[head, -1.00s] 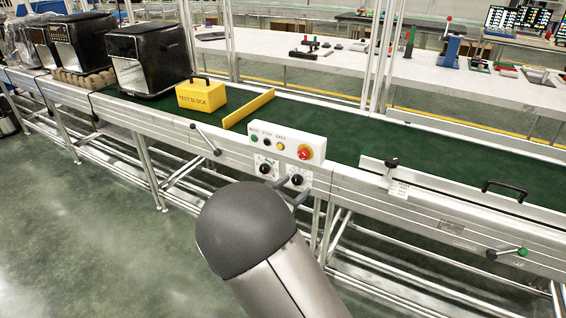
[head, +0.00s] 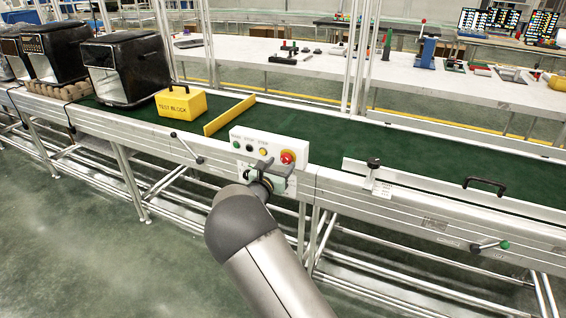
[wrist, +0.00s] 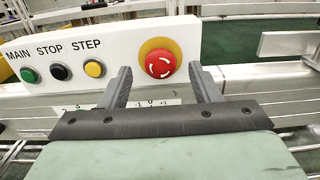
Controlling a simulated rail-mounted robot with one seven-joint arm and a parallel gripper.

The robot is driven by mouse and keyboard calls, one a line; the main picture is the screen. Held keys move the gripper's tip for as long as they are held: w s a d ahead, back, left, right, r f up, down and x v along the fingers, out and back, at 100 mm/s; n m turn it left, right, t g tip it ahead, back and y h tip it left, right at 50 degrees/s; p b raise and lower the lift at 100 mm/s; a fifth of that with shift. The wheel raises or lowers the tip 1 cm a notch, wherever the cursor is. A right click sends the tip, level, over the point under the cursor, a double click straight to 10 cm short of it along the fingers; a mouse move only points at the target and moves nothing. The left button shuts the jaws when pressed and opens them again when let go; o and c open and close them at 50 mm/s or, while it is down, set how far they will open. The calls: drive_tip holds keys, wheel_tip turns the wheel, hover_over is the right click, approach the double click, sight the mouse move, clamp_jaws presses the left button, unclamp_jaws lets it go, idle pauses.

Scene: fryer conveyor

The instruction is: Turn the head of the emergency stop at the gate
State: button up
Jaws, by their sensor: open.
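The emergency stop (head: 287,157) is a red mushroom head on a yellow round base, at the right end of a white control box on the conveyor's near side. In the wrist view its red head (wrist: 160,64) with white arrow marks shows between and beyond my fingertips. My gripper (wrist: 160,85) is open and empty, one finger to each side of the head in the picture. I cannot tell whether the fingers reach around it in depth. In the head view my gripper (head: 262,168) is in front of the box, partly hidden by my arm.
Green, black and yellow buttons (wrist: 62,71) labelled MAIN, STOP and STEP sit left of the stop. A yellow test block (head: 181,103) and a yellow gate bar (head: 229,116) are on the green belt (head: 320,143). A clamp lever (head: 187,147) sticks out left of the box.

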sight(286, 159)
drive_tip(key=shift+x, duration=1.35)
drive_tip(key=c, duration=1)
